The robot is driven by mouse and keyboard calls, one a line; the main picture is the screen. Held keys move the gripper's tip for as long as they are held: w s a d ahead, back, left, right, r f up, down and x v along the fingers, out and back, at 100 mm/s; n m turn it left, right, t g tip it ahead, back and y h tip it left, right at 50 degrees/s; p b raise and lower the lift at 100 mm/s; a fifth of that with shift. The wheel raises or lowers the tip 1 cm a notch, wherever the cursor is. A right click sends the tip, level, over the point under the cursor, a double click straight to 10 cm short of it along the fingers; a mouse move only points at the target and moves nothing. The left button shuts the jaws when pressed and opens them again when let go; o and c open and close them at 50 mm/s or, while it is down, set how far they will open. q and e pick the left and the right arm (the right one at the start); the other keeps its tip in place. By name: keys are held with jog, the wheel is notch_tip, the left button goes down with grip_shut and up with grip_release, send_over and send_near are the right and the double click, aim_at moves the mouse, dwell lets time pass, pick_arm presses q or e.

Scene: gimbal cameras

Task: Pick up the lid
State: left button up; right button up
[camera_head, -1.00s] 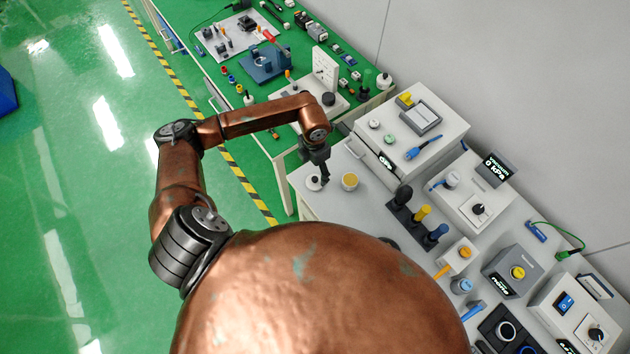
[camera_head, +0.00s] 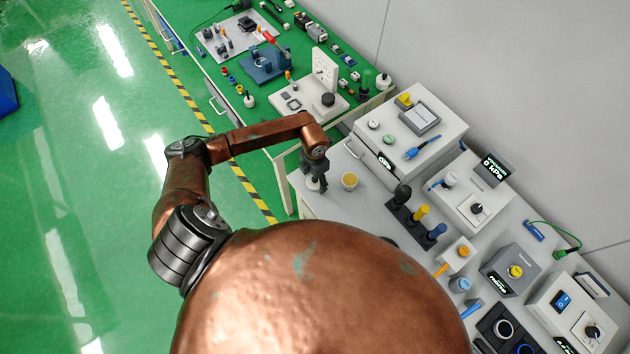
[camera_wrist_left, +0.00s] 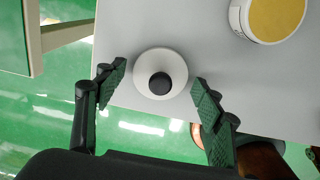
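The lid (camera_wrist_left: 160,74) is a round white disc with a black knob in its middle. It rests flat on the grey table near the table's edge. My left gripper (camera_wrist_left: 160,88) is open above it, with one finger on each side and clear gaps to its rim. In the head view the left gripper (camera_head: 316,178) points down over the lid (camera_head: 313,184), which it partly hides. A white round container with a yellow top (camera_head: 349,181) stands to the right of the lid, and it also shows in the left wrist view (camera_wrist_left: 275,16). My right gripper is not in view.
The grey table (camera_head: 330,207) holds a box with a screen (camera_head: 413,128) and a dark stand with colored handles (camera_head: 408,208) to the right. A green-topped bench (camera_head: 225,80) stands behind. Open floor lies to the left.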

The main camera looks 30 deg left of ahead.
pick_arm(q)
jog(key=c, duration=0.7)
jog(key=shift+o, duration=0.2)
jog(key=shift+r, duration=0.1)
